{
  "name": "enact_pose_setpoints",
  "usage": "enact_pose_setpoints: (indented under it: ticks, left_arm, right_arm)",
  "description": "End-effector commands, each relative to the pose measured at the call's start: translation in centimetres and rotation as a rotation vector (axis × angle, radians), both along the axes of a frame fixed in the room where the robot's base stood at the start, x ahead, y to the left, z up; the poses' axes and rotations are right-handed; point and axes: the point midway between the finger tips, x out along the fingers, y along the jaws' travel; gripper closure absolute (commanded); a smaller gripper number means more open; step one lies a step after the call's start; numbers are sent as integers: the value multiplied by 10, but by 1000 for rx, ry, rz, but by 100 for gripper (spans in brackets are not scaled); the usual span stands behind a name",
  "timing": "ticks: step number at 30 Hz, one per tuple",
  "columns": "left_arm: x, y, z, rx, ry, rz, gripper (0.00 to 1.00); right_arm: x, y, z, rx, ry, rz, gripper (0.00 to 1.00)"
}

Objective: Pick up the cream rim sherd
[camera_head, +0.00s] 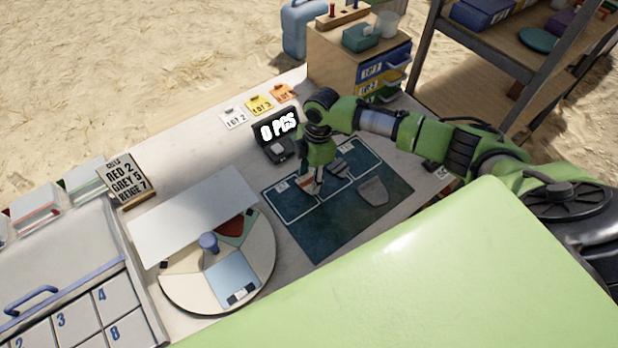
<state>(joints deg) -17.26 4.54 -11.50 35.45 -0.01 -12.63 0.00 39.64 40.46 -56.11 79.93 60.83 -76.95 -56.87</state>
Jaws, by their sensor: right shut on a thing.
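My right gripper (312,181) points down over the left part of the dark green mat (320,238). It is shut on a small sherd (306,187) with pale and reddish parts. The fingers hide much of it, so I cannot tell its full shape or whether it touches the mat. A grey-beige sherd (373,191) lies on the mat to the right, and a smaller greyish one (340,168) lies in a white-outlined cell. I cannot tell for sure which piece is the cream rim sherd. My left gripper is not in view.
A black scale (278,150) reading "0 PCS" stands behind the mat. A round turntable (185,290) with coloured sectors stands to the left, beside numbered compartments (75,315). Lot tags (260,105) and a drawer unit (335,70) are at the back.

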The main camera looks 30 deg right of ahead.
Motion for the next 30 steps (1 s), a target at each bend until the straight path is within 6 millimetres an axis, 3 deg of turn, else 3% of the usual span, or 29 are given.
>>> enact_pose_setpoints:
  ticks: [8, 18, 30]
  left_arm:
    - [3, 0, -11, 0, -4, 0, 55]
    - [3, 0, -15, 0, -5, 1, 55]
    - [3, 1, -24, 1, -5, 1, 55]
  right_arm:
    - [0, 1, 31, 2, -3, 3, 78]
    - [-40, 31, 89, 1, -5, 5, 78]
    - [-96, 73, 119, 1, -3, 3, 78]
